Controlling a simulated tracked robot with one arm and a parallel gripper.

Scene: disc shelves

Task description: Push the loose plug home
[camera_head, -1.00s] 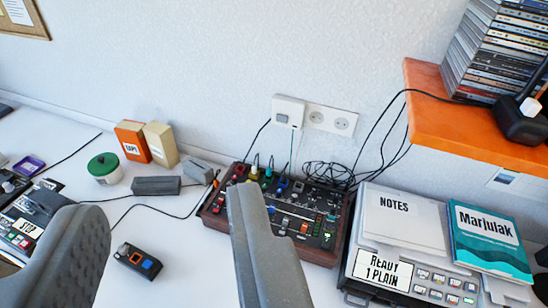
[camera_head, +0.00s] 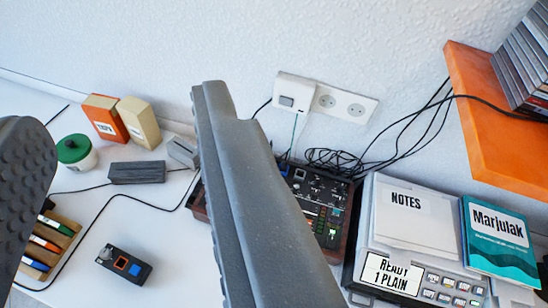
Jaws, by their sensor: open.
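A white wall socket strip (camera_head: 346,103) is on the wall right of centre, with round sockets. At its left end is a white block (camera_head: 294,91) that stands out from the wall, with a grey square on its face. Cables hang by it. I cannot tell whether this block is the loose plug or how far it is seated. My gripper (camera_head: 118,107) is open and empty; its left finger is at the left edge. Its right finger rises mid-picture, left of the block and apart from it in the picture, hiding much of the mixer (camera_head: 322,205).
An orange shelf (camera_head: 495,125) with stacked discs juts out at right. Below it are a grey device with notes (camera_head: 408,215) and a teal book (camera_head: 498,238). Black cables (camera_head: 335,160) tangle under the sockets. Boxes (camera_head: 138,120), a green-lidded jar (camera_head: 75,153) and a small black device (camera_head: 124,265) are at left.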

